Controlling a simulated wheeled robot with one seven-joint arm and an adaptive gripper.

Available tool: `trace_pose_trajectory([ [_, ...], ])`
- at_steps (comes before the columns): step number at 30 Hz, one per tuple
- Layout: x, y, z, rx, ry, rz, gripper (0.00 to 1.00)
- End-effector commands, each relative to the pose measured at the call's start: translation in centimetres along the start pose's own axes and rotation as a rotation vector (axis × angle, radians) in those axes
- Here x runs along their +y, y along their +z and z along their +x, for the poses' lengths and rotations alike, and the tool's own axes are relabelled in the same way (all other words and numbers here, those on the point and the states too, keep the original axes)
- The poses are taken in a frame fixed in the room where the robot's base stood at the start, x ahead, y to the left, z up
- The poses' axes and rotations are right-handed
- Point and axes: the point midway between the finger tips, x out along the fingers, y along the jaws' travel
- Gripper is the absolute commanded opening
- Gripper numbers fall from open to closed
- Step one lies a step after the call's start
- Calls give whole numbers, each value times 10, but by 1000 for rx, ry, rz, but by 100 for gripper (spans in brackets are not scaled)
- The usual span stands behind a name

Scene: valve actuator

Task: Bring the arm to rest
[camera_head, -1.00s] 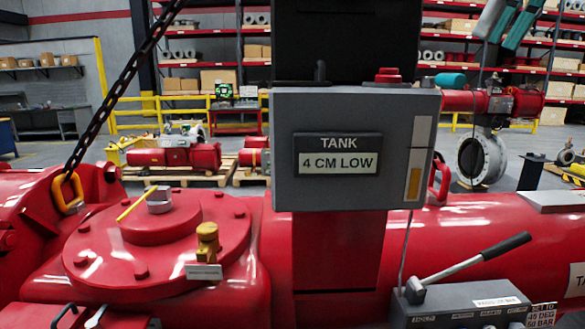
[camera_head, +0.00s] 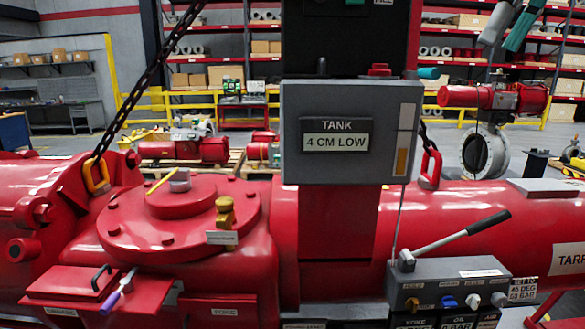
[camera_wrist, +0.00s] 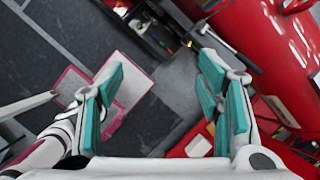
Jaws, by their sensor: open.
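My gripper (camera_wrist: 163,85) shows in the wrist view with its two teal-padded fingers wide apart and nothing between them. In the head view, teal and pale grey finger parts of my gripper (camera_head: 501,42) hang at the top right edge, in front of the shelving and clear of the red machine. The rest of the arm is mostly out of that view.
The large red valve actuator (camera_head: 440,215) spans the foreground. A grey box (camera_head: 350,165) on it reads "TANK 4 CM LOW". A hand lever (camera_head: 465,234) rises from a grey block. A chain (camera_head: 150,75) hangs at left. The wrist view shows dark floor (camera_wrist: 60,30).

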Motion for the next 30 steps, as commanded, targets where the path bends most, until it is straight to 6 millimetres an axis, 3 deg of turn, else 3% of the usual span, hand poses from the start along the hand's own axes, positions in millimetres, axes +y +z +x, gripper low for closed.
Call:
trace_pose_trajectory([
  [11,26,-1,38,31,-40,-359,60],
  [17,53,-16,80,74,-74,-740,60],
  [23,87,-51,138,146,-105,-1249,60],
  [30,126,-108,213,241,-115,-1877,60],
])
